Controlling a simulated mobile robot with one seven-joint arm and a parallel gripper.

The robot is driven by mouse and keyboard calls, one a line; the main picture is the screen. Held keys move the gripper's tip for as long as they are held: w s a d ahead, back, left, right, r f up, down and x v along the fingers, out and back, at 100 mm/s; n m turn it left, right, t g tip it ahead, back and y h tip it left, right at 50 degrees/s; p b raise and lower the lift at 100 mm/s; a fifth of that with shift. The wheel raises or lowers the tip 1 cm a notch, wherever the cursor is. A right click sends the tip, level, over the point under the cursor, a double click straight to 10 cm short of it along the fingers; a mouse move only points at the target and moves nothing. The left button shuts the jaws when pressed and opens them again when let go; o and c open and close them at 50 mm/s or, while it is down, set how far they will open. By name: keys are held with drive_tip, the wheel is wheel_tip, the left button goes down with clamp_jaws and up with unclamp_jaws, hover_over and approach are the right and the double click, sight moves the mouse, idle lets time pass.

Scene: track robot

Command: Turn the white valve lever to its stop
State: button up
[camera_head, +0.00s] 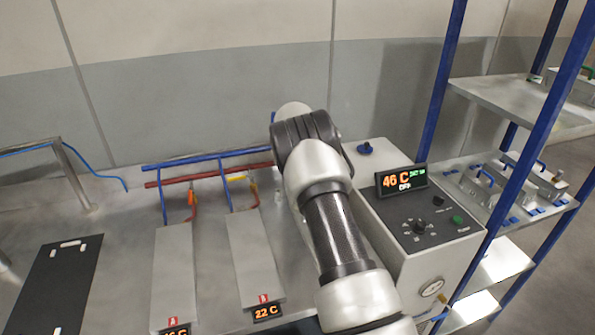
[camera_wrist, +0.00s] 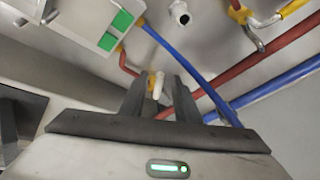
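The white valve lever (camera_wrist: 158,88) shows in the wrist view, small, just beyond my fingertips. A bit of yellow valve body (camera_wrist: 151,80) shows beside it. My gripper (camera_wrist: 160,82) is open, with one dark finger on each side of the lever and a gap between them. I cannot tell whether either finger touches the lever. In the head view my arm hides my gripper and this lever.
Red pipe (camera_wrist: 275,47) and blue pipe (camera_wrist: 178,58) run close around my fingers. Another valve with yellow parts (camera_wrist: 238,12) is at upper right. In the head view a control box (camera_head: 418,225) reading 46 C stands right of my arm; flat grey plates (camera_head: 255,255) lie left.

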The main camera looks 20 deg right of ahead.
clamp_jaws()
drive_tip(key=shift+d, duration=0.1)
drive_tip(key=s+d+n+y+b, duration=0.3)
drive_tip(key=d+n, duration=0.4)
drive_tip(key=n, duration=0.3)
drive_tip(key=shift+y+b, duration=0.35)
drive_tip(key=shift+y, duration=0.35)
drive_tip(key=shift+n, duration=0.3)
drive_tip(key=shift+o, duration=0.2)
unclamp_jaws()
